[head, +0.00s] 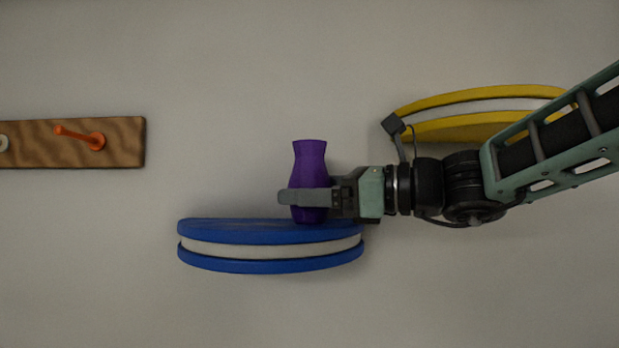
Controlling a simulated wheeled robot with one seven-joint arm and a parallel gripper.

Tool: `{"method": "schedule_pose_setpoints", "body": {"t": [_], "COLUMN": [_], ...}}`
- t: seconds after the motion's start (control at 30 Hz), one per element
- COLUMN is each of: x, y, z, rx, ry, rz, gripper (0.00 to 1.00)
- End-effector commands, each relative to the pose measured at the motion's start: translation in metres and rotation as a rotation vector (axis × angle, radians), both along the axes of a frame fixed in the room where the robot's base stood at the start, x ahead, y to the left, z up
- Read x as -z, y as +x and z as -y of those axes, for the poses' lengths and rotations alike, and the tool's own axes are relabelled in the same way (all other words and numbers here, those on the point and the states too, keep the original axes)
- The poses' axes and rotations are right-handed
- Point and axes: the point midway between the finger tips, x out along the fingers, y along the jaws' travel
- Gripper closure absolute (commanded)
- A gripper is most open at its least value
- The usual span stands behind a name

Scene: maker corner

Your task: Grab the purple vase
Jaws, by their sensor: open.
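The purple vase (309,160) stands upright on the blue and white round shelf (250,262) on the wall, towards the shelf's right side. My gripper (298,198) reaches in from the right, level with the vase's lower body. Its jaws are open, and one grey finger crosses in front of the vase. The other finger is hidden, so I cannot tell whether it is behind the vase or whether either finger touches it.
A yellow and white round shelf (450,128) is on the wall at upper right, partly behind my arm. A wooden rack (120,150) with an orange peg (80,137) is at left. The wall between rack and vase is bare.

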Motion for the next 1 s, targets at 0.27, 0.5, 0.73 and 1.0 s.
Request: {"method": "schedule_pose_setpoints", "body": {"t": [0.27,0.5,0.73,1.0], "x": [0.001,0.0,-0.002,-0.019], "y": [0.0,0.0,0.001,0.007], "z": [0.0,0.001,0.0,-0.003], "rx": [0.001,0.001,0.001,0.003], "ry": [0.0,0.0,0.0,0.0], "rz": [0.0,0.0,0.001,0.002], "gripper": [0.49,0.7,0.7,0.7]}}
